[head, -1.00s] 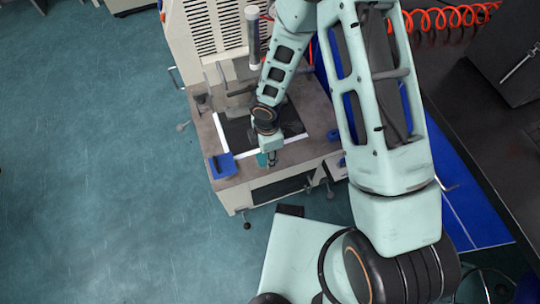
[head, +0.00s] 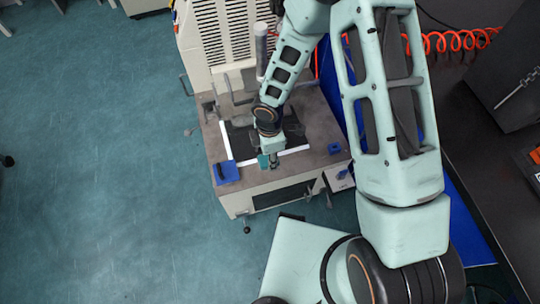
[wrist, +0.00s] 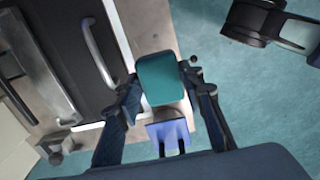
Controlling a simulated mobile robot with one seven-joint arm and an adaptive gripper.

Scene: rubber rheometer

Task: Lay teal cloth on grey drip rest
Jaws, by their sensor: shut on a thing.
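The teal cloth (wrist: 163,80) shows as a small folded pad between my fingers in the wrist view. In the head view it is a small teal patch (head: 263,161) at the fingertips. My gripper (head: 270,163) is shut on it, over the front part of the machine's bench top (head: 300,165), right of the blue tray. My gripper (wrist: 162,84) has one finger on each side of the cloth. I cannot tell from these views how high the cloth is above the surface. I cannot make out the grey drip rest for certain.
A blue tray (head: 227,173) with a dark handle-like piece sits at the bench's front left corner; it also shows in the wrist view (wrist: 169,133). A small blue block (head: 335,148) lies at the right. A white-edged dark plate (head: 240,138) lies behind my gripper. Open floor is left.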

